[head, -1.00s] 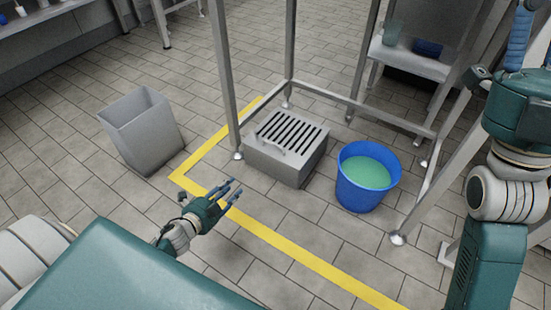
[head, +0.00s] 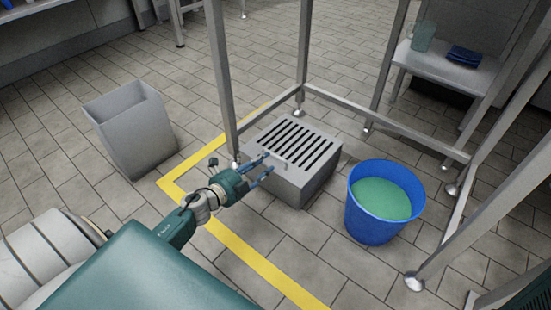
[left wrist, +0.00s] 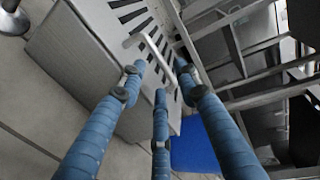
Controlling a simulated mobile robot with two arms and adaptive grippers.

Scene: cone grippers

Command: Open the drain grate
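The drain grate (head: 300,142) is a grey slotted panel lying flat on top of a grey box (head: 318,183) on the floor, inside a metal frame. Its bar handle (left wrist: 152,50) rises at the near edge and shows in the left wrist view. My left gripper (head: 267,164) is at the near left edge of the box, with its blue fingers spread. In the left wrist view the open fingertips (left wrist: 160,76) are close around the lower part of the handle; I cannot tell whether they touch it. My right gripper is not in view.
A blue bucket (head: 371,236) of green liquid stands right of the box. A grey bin (head: 135,140) stands left. Metal frame legs (head: 221,85) and low rails surround the box. Yellow tape (head: 235,245) marks the floor. The floor between bin and box is mostly clear.

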